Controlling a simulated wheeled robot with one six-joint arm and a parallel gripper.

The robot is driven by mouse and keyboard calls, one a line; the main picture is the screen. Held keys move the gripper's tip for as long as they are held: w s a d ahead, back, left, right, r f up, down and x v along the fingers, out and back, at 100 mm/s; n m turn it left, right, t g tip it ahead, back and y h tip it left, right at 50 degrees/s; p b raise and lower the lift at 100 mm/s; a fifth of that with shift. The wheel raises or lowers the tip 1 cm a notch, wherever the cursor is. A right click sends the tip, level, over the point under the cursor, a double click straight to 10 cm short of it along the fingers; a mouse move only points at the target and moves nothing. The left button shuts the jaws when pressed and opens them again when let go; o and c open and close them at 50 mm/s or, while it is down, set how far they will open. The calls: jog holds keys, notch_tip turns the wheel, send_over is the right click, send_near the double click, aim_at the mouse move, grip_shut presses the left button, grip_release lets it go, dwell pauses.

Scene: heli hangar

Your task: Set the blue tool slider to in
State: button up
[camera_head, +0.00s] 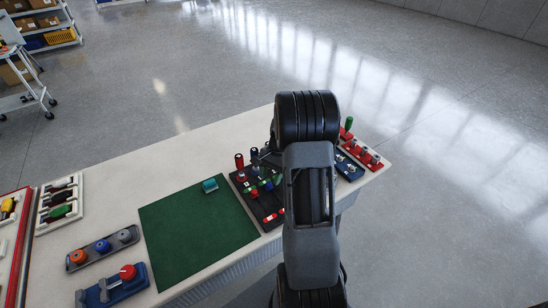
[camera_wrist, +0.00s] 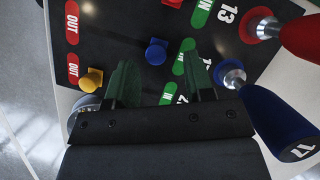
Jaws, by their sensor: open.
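The blue slider knob (camera_head: 268,185) sits on a black panel (camera_head: 243,190) at the table's edge, small in the head view. In the wrist view the blue knob (camera_wrist: 157,51) stands between red OUT labels (camera_wrist: 73,70) on the left and green IN labels (camera_wrist: 203,12) on the right. My gripper (camera_wrist: 158,66) is open, its two dark green fingers pointing toward the panel. The knob appears between the fingertips; I cannot tell whether they touch it.
A yellow knob (camera_wrist: 92,80) is left of the fingers. A blue-handled lever (camera_wrist: 279,115) and a red-handled lever (camera_wrist: 300,34) rise close on the right. A green mat (camera_head: 195,235) with a teal block (camera_head: 210,185) lies left of the panel. Red knobs (camera_head: 365,155) stand right of my arm.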

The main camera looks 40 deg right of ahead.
jog(key=v, duration=1.1)
jog(key=shift+r, duration=0.4)
jog(key=shift+w, duration=0.15)
